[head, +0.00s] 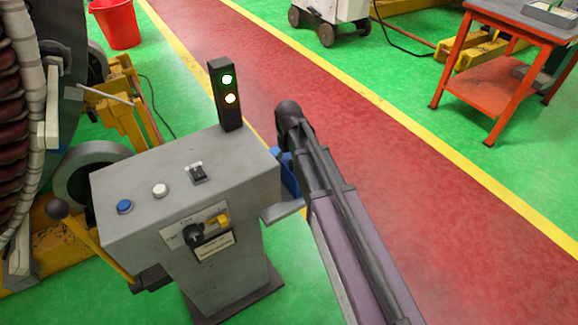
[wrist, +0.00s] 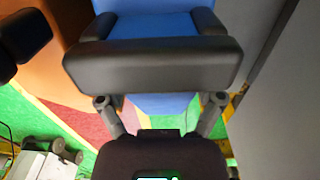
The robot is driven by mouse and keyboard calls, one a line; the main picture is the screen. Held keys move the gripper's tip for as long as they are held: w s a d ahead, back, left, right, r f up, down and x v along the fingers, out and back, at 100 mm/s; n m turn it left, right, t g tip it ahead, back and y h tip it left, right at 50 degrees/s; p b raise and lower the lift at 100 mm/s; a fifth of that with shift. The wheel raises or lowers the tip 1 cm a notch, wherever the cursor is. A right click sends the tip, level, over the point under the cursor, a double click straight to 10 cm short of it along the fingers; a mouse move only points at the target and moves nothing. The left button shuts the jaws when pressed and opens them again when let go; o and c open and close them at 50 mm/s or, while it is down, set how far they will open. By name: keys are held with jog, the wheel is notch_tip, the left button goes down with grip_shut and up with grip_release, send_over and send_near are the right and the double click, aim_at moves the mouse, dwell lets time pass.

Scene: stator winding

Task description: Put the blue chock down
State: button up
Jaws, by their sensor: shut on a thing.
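The blue chock (head: 290,175) shows only in part in the head view, beside the right side of the grey control pedestal, with my arm covering the rest. In the wrist view the blue chock (wrist: 155,26) sits between the dark fingers of my gripper (wrist: 155,40), which is shut on it. A small grey shelf (head: 283,212) juts from the pedestal's right side, just below the chock. I cannot tell whether the chock touches the shelf. My gripper is hidden behind my arm in the head view.
The control pedestal (head: 185,185) carries buttons, a switch and a lit signal tower (head: 227,98). A yellow lever with a dark knob is at its left. A large stator stands at the far left. An orange table (head: 495,70) is at the upper right. The red walkway is clear.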

jog(key=shift+r, duration=0.15)
notch_tip(320, 180, up, 10)
jog(key=p, duration=1)
dwell(0.8)
notch_tip(320, 180, up, 9)
jog(key=p, duration=1)
send_over(288, 157)
jog(key=shift+r, duration=0.1)
notch_tip(288, 157, up, 17)
jog(key=p, duration=1.6)
jog(key=shift+p, duration=0.3)
jog(key=shift+s, duration=0.15)
